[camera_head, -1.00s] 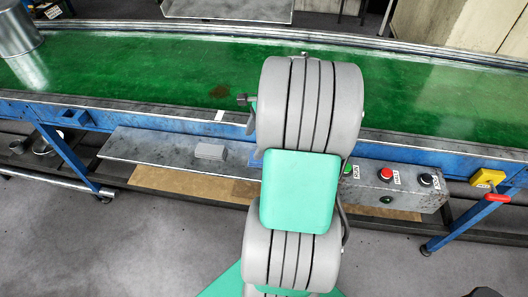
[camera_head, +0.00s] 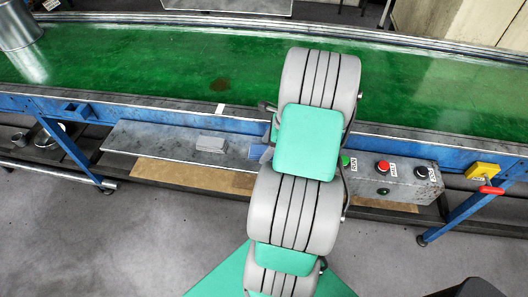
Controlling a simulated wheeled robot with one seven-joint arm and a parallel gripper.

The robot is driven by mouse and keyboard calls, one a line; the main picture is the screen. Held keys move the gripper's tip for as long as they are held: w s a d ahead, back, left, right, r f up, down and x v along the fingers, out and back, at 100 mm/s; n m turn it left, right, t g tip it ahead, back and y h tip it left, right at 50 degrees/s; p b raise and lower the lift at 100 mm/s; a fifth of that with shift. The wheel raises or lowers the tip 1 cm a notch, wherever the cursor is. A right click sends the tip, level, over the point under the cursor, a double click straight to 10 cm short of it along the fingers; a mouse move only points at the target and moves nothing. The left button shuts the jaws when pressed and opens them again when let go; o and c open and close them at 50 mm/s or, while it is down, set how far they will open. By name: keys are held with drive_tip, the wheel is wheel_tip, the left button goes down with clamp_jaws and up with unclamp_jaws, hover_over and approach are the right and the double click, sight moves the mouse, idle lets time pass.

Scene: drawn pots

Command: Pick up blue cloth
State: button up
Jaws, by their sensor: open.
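A small flat blue patch (camera_head: 257,151), which looks like the blue cloth, lies on the grey metal shelf (camera_head: 150,143) below the conveyor. My own arm hides its right side. My gripper (camera_head: 267,132) is mostly hidden behind my arm. Only a small part of it shows at the arm's left edge, just above the blue patch in the picture. I see nothing held in the part that shows. I cannot tell how far it is from the patch.
A small grey block (camera_head: 211,144) sits on the shelf left of the blue patch. The green conveyor (camera_head: 130,65) runs above the shelf. A control box (camera_head: 398,181) with buttons is right of my arm. A metal pot (camera_head: 17,25) stands at the upper left.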

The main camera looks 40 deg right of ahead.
sight(262, 149)
drive_tip(key=shift+f, duration=0.25)
drive_tip(key=shift+c, duration=0.3)
drive_tip(key=c, duration=1.4)
drive_tip(key=shift+r, duration=0.15)
drive_tip(key=shift+r, duration=0.35)
wheel_tip(262, 149, up, 3)
drive_tip(key=shift+s+d+r+b, duration=0.1)
drive_tip(key=shift+s+d+b, duration=0.05)
drive_tip(key=shift+b, duration=0.45)
drive_tip(key=s+r, duration=0.2)
drive_tip(key=r, duration=0.1)
drive_tip(key=s+r, duration=0.1)
drive_tip(key=shift+s+d+r, duration=0.2)
drive_tip(key=shift+s+d, duration=0.05)
drive_tip(key=shift+s, duration=0.15)
drive_tip(key=s+r, duration=0.5)
drive_tip(key=s, duration=0.4)
drive_tip(key=shift+s+d+b, duration=0.4)
drive_tip(key=shift+d, duration=0.05)
